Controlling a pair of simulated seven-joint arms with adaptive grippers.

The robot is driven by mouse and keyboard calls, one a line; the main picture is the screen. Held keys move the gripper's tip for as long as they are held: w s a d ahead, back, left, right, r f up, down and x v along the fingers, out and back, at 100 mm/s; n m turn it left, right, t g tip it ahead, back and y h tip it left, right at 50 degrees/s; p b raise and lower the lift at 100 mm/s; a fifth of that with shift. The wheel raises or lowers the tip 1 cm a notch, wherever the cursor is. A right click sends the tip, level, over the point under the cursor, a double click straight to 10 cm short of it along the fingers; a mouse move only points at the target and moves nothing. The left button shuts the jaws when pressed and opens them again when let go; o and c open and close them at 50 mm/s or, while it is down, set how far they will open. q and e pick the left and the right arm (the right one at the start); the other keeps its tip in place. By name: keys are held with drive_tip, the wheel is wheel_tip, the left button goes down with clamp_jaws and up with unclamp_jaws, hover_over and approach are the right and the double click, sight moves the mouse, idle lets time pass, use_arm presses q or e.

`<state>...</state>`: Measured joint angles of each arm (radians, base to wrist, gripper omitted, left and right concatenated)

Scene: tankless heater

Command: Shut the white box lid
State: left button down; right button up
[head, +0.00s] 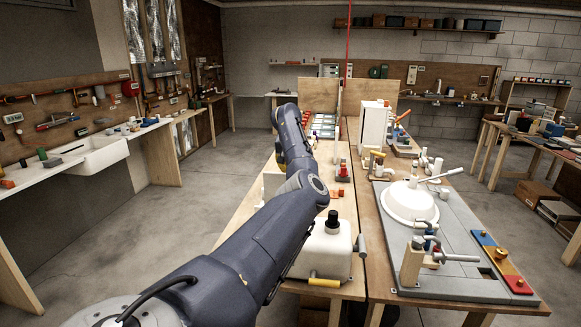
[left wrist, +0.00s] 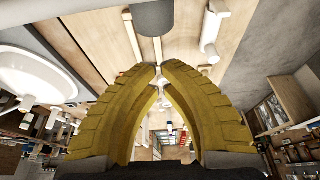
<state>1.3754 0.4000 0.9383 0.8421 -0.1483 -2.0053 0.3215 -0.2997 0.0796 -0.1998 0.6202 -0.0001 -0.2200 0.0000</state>
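A white box-like unit (head: 318,262) with a black knob on top and a yellow handle at its front sits at the near end of the left bench, partly behind my arm. A taller white upright box (head: 373,126) stands further back on the right bench. I cannot tell which one carries the lid or how far any lid is open. My left arm reaches forward over the left bench; in the head view its gripper is mostly hidden behind the arm. In the left wrist view the yellow fingers of my left gripper (left wrist: 159,68) meet at the tips with nothing between them. My right gripper is out of view.
A white round basin (head: 410,202) sits on the grey panel of the right bench, and shows in the left wrist view (left wrist: 35,75). A wooden post with a metal bar (head: 412,262) stands near the front. A narrow gap separates the benches. Floor is open at left.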

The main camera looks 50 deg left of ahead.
use_arm(q)
drive_tip(key=shift+s+d, duration=0.95)
drive_tip(key=shift+s, duration=0.2)
drive_tip(key=shift+d, duration=0.1)
